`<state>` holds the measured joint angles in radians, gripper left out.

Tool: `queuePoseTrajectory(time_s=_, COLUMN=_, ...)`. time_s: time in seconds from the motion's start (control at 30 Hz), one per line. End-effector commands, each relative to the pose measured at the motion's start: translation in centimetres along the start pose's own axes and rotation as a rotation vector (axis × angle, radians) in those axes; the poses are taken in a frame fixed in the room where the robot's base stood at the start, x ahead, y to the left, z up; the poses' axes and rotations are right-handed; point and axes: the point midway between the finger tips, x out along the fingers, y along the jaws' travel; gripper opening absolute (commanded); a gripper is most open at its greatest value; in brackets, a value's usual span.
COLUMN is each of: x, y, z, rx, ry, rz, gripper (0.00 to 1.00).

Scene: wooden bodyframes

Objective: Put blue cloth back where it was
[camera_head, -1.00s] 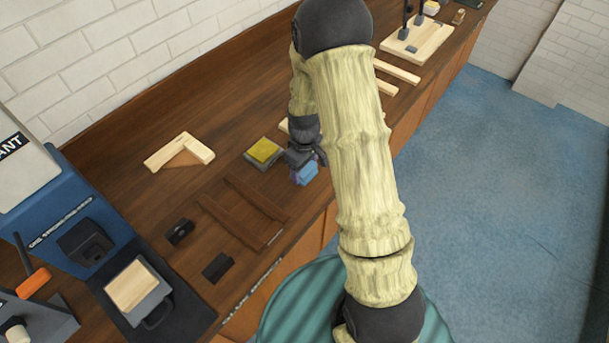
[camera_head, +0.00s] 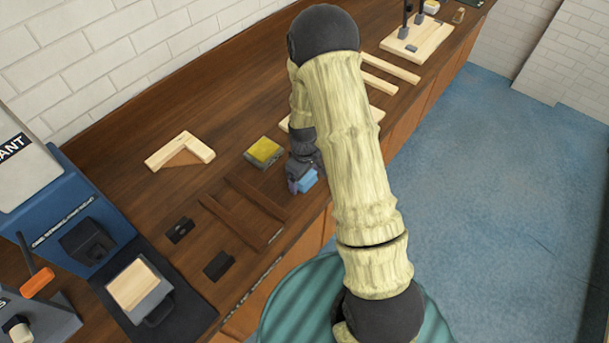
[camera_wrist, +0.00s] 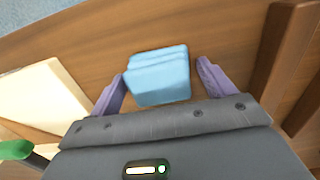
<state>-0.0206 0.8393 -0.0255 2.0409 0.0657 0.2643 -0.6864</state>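The blue cloth (camera_head: 307,181) is a folded, light blue stack near the front edge of the wooden bench, at the end of my arm. In the wrist view the cloth (camera_wrist: 160,76) lies between the two purple fingers of my gripper (camera_wrist: 163,88). A gap shows on each side of it, wider on the right, so the fingers stand open around it. In the head view my gripper (camera_head: 300,172) is partly hidden by my arm, just behind the cloth.
A yellow-topped sponge (camera_head: 263,151) lies left of the cloth. A dark wooden frame (camera_head: 258,198) lies nearer the front left, with two small black blocks (camera_head: 218,265) beside it. A pale wooden corner piece (camera_head: 181,150) lies further back. A pale board (camera_wrist: 42,98) is left of the cloth in the wrist view.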

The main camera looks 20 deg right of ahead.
Motion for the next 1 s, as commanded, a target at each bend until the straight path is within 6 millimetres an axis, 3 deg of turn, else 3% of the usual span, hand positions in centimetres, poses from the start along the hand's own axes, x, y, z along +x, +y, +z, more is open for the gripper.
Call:
queuePoseTrajectory(time_s=0.47, x=-0.9, y=0.1, z=-0.1, rx=0.000, ry=0.003, rz=0.002, gripper=0.83)
queuePoseTrajectory(time_s=1.0, x=-8.8, y=0.1, z=-0.1, rx=0.000, ry=0.005, rz=0.004, gripper=0.83)
